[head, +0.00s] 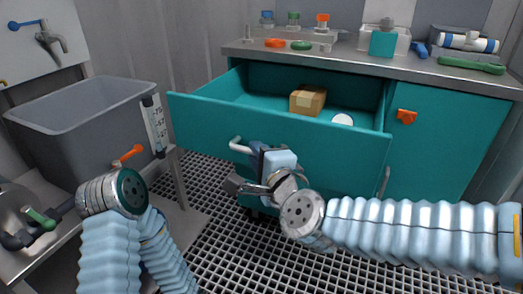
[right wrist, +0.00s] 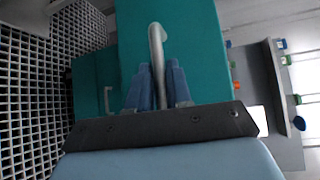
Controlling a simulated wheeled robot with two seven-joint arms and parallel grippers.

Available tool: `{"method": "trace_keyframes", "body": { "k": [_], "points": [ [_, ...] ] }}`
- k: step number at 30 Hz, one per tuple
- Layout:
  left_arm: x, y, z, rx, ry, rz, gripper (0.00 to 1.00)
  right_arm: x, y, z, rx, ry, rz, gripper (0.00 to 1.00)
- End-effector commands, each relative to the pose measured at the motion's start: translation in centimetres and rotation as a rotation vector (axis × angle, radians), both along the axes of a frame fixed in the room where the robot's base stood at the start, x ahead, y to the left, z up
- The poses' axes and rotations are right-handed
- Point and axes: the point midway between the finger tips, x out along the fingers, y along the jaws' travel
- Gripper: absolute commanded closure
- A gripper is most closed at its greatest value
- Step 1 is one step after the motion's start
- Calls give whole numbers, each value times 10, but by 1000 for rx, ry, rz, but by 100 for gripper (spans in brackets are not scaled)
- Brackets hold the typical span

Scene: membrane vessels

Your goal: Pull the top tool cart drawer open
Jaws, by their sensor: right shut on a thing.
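The top drawer (head: 330,150) of the teal tool cart (head: 440,150) stands pulled out, and its inside shows. A cardboard box (head: 308,99) and a white round thing (head: 343,119) lie in it. The pale bar handle (head: 236,144) is on the drawer's front. My right gripper (head: 254,158) is shut on this handle. In the right wrist view the handle (right wrist: 156,35) runs down between the blue fingers of my right gripper (right wrist: 160,75), which hide its lower part. My left arm shows at the lower left, but I cannot make out its gripper.
A grey tub (head: 85,105) stands on a bench at the left. The grey worktop (head: 350,61) above the drawer bears several fittings, a white box and a green wrench (head: 471,65). An orange latch (head: 406,117) is on the cart's front. Grated floor (head: 215,245) lies below.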

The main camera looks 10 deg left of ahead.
Motion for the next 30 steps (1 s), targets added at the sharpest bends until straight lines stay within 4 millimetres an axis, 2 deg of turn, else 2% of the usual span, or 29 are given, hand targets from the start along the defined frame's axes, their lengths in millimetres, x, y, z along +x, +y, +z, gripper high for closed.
{"method": "trace_keyframes", "body": {
  "k": [7, 8, 12, 20, 23, 26, 30],
  "points": [
    [0, 0, 0, 0, 0, 0, 100, 0, 0, -2, -1, 3, 0, 100],
    [0, 0, 0, 0, 0, 0, 100, 0, 0, -2, -1, 3, 0, 78],
    [0, 0, 0, 0, 0, 0, 100, 0, 0, -1, 0, 2, 0, 60],
    [0, 0, 0, 0, 0, 0, 100, 0, 0, 0, 0, 1, 0, 60],
    [0, 0, 1, 0, 0, 0, 100, -7, -4, 2, 2, 0, 1, 60],
    [0, 0, 2, 0, 0, 0, 100, -21, -11, 5, 2, -2, 0, 60],
    [0, 0, 6, 1, -1, 0, 100, -51, -27, 10, 2, -3, 1, 60]
  ]
}}
